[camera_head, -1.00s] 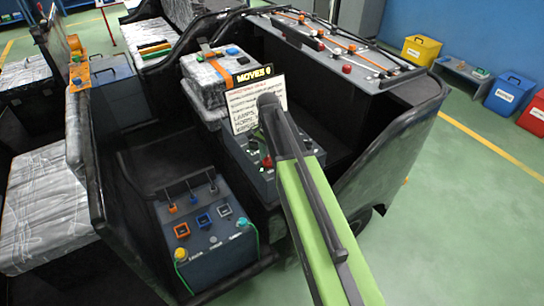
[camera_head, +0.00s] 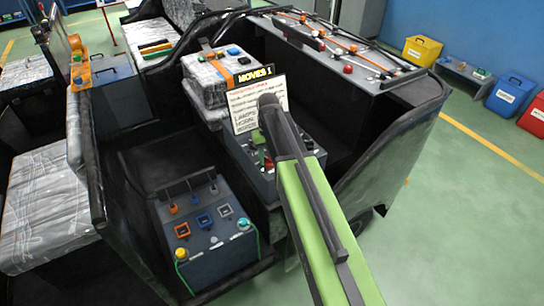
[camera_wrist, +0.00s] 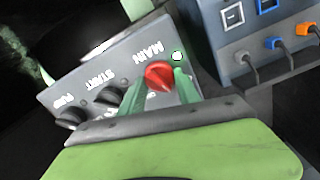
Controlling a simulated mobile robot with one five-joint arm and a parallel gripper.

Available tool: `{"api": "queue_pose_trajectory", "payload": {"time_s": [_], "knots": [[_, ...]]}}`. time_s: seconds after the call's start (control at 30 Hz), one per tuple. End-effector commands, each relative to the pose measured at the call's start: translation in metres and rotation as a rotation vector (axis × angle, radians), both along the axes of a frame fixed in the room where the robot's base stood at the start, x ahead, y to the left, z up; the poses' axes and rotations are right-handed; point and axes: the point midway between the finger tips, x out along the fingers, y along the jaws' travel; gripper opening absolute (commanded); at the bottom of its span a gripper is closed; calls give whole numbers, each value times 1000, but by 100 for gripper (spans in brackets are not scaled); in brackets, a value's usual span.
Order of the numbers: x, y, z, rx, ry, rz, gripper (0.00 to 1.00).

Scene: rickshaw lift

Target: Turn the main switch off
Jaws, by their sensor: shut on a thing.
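The main switch is a red knob (camera_wrist: 159,75) on a dark grey panel (camera_wrist: 105,85), beside the word MAIN in the wrist view. My gripper (camera_wrist: 160,90) has its two green fingers on either side of the knob and is shut on it. A small whitish-green spot (camera_wrist: 178,56) shows on the panel just past the knob. In the head view the red knob (camera_head: 268,162) shows small beside my arm, which hides part of the panel.
Two black knobs (camera_wrist: 109,95), one by the word START, sit left of the main switch. A box with coloured sockets and cables (camera_wrist: 265,35) stands close at upper right. A sign reading MOVES 1 (camera_head: 255,76) stands behind the panel. Green floor (camera_head: 450,230) is open at right.

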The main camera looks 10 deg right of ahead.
Motion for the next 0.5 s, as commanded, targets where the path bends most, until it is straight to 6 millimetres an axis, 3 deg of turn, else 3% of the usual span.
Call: {"api": "queue_pose_trajectory", "payload": {"time_s": [0.5], "knots": [[-3, 1, -1, 3, 8, 367, 0]]}}
